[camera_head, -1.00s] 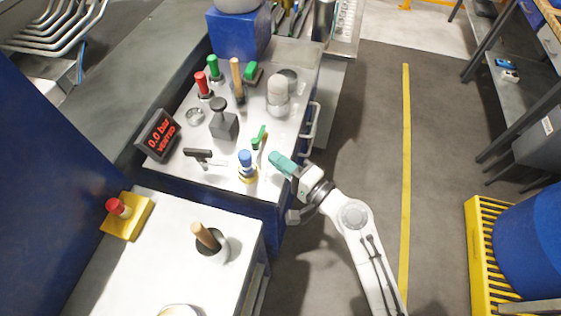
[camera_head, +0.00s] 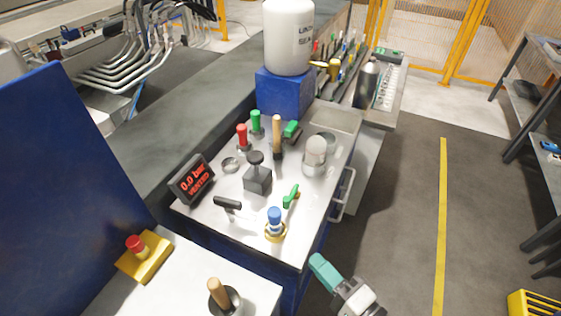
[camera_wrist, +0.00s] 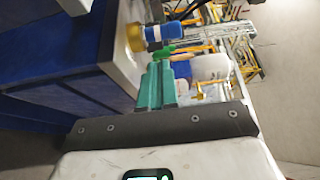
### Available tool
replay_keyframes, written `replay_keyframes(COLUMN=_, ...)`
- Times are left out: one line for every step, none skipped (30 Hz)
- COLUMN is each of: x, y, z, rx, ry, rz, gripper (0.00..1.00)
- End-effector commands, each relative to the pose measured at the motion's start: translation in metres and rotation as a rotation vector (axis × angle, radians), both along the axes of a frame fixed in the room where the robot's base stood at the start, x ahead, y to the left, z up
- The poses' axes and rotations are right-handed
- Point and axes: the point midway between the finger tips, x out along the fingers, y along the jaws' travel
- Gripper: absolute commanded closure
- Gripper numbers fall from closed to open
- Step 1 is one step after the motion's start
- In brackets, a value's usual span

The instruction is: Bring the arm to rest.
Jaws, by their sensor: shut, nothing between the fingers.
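My gripper (camera_head: 321,269) has teal fingers and is low in the head view, at the front right edge of the control bench. The fingers (camera_wrist: 161,84) also show in the wrist view, closed together with nothing between them. It is apart from the blue-capped knob (camera_head: 275,222), which stands on a yellow ring at the bench's near corner. That knob (camera_wrist: 160,32) also shows ahead of the fingers in the wrist view. Most of my arm is below the head view's frame.
The control bench (camera_head: 215,221) carries several handles, a black-knobbed lever (camera_head: 257,175) and a display (camera_head: 192,180) reading "0.0 bar VENTED". A white table (camera_head: 180,285) with a red button (camera_head: 136,245) is at lower left. Grey floor (camera_head: 400,210) right of the bench is clear.

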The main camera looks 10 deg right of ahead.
Motion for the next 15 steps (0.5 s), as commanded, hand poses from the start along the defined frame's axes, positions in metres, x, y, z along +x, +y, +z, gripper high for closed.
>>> replay_keyframes(x=0.000, y=0.000, z=0.000, rx=0.000, ry=0.000, rz=0.000, gripper=1.00)
replay_keyframes(x=0.000, y=0.000, z=0.000, rx=0.000, ry=0.000, rz=0.000, gripper=1.00)
replay_keyframes(x=0.000, y=0.000, z=0.000, rx=0.000, ry=0.000, rz=0.000, gripper=1.00)
replay_keyframes(x=0.000, y=0.001, z=-0.001, rx=-0.009, ry=0.001, rz=0.005, gripper=1.00)
replay_keyframes(x=-0.001, y=0.002, z=-0.003, rx=-0.031, ry=0.004, rz=0.018, gripper=1.00)
replay_keyframes(x=-0.003, y=0.003, z=-0.007, rx=-0.075, ry=0.009, rz=0.040, gripper=1.00)
replay_keyframes(x=-0.005, y=0.005, z=-0.011, rx=-0.118, ry=0.016, rz=0.062, gripper=1.00)
replay_keyframes(x=-0.008, y=0.006, z=-0.016, rx=-0.172, ry=0.026, rz=0.090, gripper=1.00)
replay_keyframes(x=-0.013, y=0.007, z=-0.025, rx=-0.258, ry=0.043, rz=0.134, gripper=1.00)
replay_keyframes(x=-0.018, y=0.007, z=-0.033, rx=-0.329, ry=0.059, rz=0.171, gripper=1.00)
replay_keyframes(x=-0.024, y=0.006, z=-0.042, rx=-0.408, ry=0.080, rz=0.211, gripper=1.00)
replay_keyframes(x=-0.032, y=0.003, z=-0.055, rx=-0.517, ry=0.114, rz=0.267, gripper=1.00)
replay_keyframes(x=-0.039, y=-0.002, z=-0.065, rx=-0.599, ry=0.142, rz=0.309, gripper=1.00)
replay_keyframes(x=-0.046, y=-0.007, z=-0.074, rx=-0.679, ry=0.175, rz=0.350, gripper=1.00)
replay_keyframes(x=-0.057, y=-0.017, z=-0.086, rx=-0.782, ry=0.223, rz=0.404, gripper=1.00)
